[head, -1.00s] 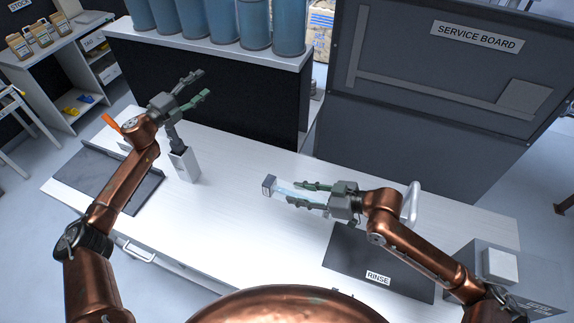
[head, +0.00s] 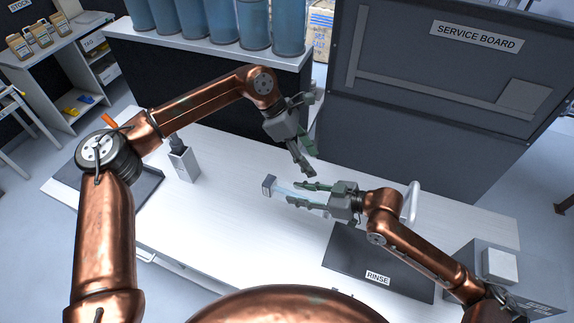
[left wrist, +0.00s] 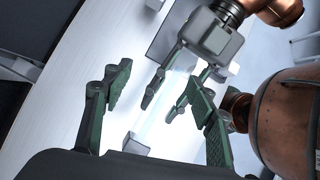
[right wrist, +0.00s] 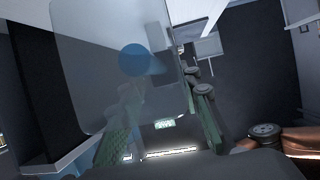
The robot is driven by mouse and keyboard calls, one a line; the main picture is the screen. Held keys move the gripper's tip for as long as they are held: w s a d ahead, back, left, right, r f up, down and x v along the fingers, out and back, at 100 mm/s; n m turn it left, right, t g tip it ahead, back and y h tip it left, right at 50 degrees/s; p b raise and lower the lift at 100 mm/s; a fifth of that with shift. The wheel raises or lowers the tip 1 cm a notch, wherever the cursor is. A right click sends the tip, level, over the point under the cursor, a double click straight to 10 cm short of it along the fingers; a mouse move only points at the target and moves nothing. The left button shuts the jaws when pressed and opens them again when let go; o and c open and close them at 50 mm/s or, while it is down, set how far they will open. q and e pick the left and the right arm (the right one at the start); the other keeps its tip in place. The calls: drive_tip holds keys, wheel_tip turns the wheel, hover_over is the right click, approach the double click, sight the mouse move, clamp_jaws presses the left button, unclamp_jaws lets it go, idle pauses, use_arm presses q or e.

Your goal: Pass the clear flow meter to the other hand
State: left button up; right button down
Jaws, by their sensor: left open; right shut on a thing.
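The clear flow meter (head: 283,190) is a see-through tube with a grey end block (head: 269,185). My right gripper (head: 305,194) is shut on it and holds it roughly level over the white worktop, the grey end sticking out to the left. In the right wrist view the clear body (right wrist: 100,60) fills the upper left, with a blue round spot on it. My left gripper (head: 310,160) is open and empty, just above and behind the meter, fingers pointing down. In the left wrist view the meter (left wrist: 150,120) lies beyond the open left fingers (left wrist: 160,110), apart from them.
A dark RINSE mat (head: 350,255) lies at the right of the worktop (head: 225,235). A grey-white holder (head: 184,164) stands at the left by a dark tray (head: 150,190). The service board (head: 440,90) rises behind. The middle of the worktop is clear.

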sight(286, 187)
use_arm(q)
drive_tip(key=a+m+y, duration=0.1)
drive_tip(key=a+y, duration=0.1)
drive_tip(key=s+a+f+m+t+y, duration=0.1)
drive_tip(key=a+y, duration=0.1)
drive_tip(key=a+m+y, duration=0.1)
drive_tip(key=a+y, duration=0.1)
drive_tip(key=shift+s+a+f+m, duration=0.1)
drive_tip(key=shift+s+f+m, duration=0.25)
drive_tip(key=shift+s+m, duration=0.05)
wheel_tip(286, 187, down, 12)
drive_tip(key=shift+r, duration=0.1)
drive_tip(key=shift+c, duration=0.6)
drive_tip(key=c, duration=1.3)
use_arm(e)
drive_tip(key=shift+r, duration=0.1)
use_arm(q)
clamp_jaws()
use_arm(e)
drive_tip(key=c, duration=1.5)
unclamp_jaws()
drive_tip(key=shift+o, duration=0.9)
drive_tip(key=shift+r, duration=0.1)
